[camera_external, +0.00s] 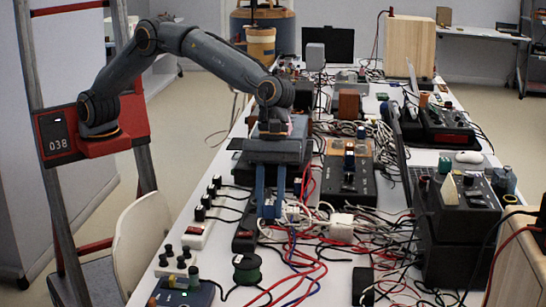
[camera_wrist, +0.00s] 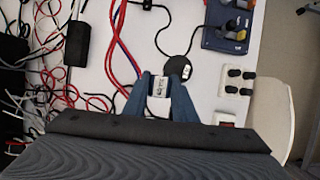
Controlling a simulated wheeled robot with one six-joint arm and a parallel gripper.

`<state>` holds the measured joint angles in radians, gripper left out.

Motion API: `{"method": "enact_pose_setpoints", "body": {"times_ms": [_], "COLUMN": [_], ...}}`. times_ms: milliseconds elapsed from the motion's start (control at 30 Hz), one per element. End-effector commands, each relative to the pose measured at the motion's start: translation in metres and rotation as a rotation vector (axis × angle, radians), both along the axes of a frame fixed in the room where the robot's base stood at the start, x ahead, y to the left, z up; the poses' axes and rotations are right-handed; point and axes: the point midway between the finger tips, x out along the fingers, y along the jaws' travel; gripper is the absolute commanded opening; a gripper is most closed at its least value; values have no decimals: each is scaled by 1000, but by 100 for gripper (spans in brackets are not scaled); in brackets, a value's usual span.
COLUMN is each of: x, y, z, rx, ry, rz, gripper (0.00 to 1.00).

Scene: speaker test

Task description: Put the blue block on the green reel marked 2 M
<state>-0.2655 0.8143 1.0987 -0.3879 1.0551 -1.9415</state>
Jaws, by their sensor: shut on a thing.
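My gripper (camera_external: 269,207) points down over the cluttered table, its two blue-grey fingers closed. In the wrist view my gripper (camera_wrist: 160,87) is shut on a small block (camera_wrist: 159,86). The block's face towards the wrist camera is white with dark print. Its sides are mostly hidden by the fingers, so its blue colour is not clear there. The dark green reel (camera_external: 247,270) stands on the white table, nearer the external camera and slightly left of my gripper. In the wrist view the reel (camera_wrist: 177,66) is just beyond the fingertips, with a white label on it, too small to read.
Red and blue cables (camera_external: 300,262) run beside the reel. A white box with dark knobs (camera_external: 174,262) and a blue device (camera_external: 184,294) are left of it. A black adapter (camera_external: 363,284) lies right. A chair (camera_external: 143,240) stands at the table's left edge.

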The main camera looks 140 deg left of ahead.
Motion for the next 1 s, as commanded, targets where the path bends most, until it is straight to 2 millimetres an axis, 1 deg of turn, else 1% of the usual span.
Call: {"method": "enact_pose_setpoints", "body": {"times_ms": [33, 100, 200, 300, 367, 600, 867, 1000], "x": [-2, -3, -3, -4, -4, -5, -4, -4], "y": [-16, -33, -52, -62, -65, -65, -65, -65], "z": [12, 18, 24, 23, 17, -25, -46, -64], "rx": [0, 0, -1, -1, -1, -2, -1, -2], "ry": [0, 0, 0, 1, 3, 3, 1, 3], "rz": [-7, -9, -12, -13, -14, -12, -13, -13], "gripper": [2, 2, 2, 2, 2, 2, 2, 2]}}
